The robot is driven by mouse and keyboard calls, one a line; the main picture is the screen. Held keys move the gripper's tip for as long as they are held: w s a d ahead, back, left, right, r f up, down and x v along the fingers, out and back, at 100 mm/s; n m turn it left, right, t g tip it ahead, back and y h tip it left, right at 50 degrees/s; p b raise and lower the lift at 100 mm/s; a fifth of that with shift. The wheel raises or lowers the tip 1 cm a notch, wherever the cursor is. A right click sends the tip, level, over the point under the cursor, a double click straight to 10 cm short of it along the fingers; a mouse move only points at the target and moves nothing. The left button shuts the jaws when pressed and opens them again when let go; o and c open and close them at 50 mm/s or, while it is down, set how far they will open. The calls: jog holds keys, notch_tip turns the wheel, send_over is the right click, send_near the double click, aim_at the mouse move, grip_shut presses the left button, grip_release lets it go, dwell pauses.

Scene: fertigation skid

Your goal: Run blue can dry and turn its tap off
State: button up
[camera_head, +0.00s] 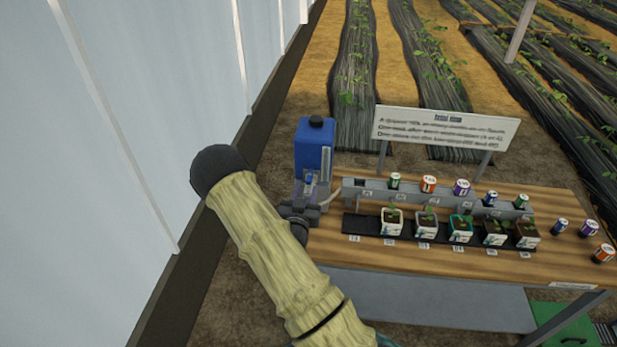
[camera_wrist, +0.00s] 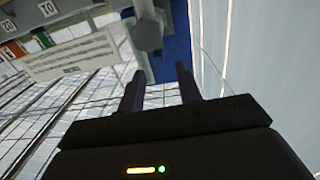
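The blue can (camera_head: 314,148) stands upright at the left end of the wooden bench, with a black cap and a pale strip on its right side. Its tap area (camera_head: 310,179) is low on its front, small and partly hidden by my gripper. My gripper (camera_head: 305,203) is just in front of and below it. In the wrist view my gripper (camera_wrist: 158,76) has its two fingers apart, with the blue can (camera_wrist: 174,62) beyond them. A grey rounded part (camera_wrist: 147,34) lies just past the fingertips; I cannot tell whether they touch it.
A grey rail (camera_head: 350,184) with small coloured cans runs along the bench (camera_head: 400,262). Several potted seedlings (camera_head: 391,223) stand before it on a black strip. Loose small cans (camera_head: 589,228) are at the right end. A sign (camera_head: 445,128) stands behind; a pale wall (camera_head: 150,90) is left.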

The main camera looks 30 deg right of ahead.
aim_at(308, 182)
jog(key=p+x, duration=0.1)
jog(key=x, duration=0.4)
jog(key=shift+w+d, duration=0.25)
jog(key=shift+w, duration=0.05)
grip_shut()
